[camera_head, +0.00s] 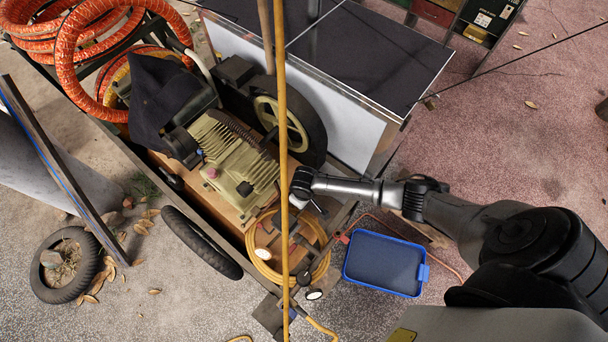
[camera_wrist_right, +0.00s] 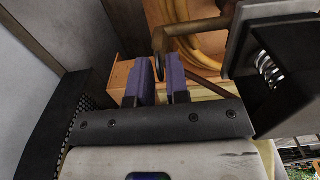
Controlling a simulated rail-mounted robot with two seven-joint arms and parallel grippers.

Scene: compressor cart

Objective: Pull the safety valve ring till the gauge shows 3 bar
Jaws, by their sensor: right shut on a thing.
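My right gripper (camera_head: 298,202) reaches in from the right to the front end of the compressor cart (camera_head: 238,165). In the right wrist view its two purple fingers (camera_wrist_right: 159,80) are closed on a thin dark ring (camera_wrist_right: 159,40), seen nearly edge-on beside brass-coloured fittings (camera_wrist_right: 196,27). The head view hides the ring behind the gripper. A small round white face (camera_head: 263,254) and another (camera_head: 314,294) show near the coiled hose; I cannot tell which is the gauge, and no reading is legible. My left gripper is not in view.
A yellow hose coil (camera_head: 263,270) lies below the gripper. A yellow upright pole (camera_head: 283,120) crosses in front of the cart. A blue tray (camera_head: 385,264) lies on the ground at right. A dark-topped white cabinet (camera_head: 345,120) stands behind. Open ground lies further right.

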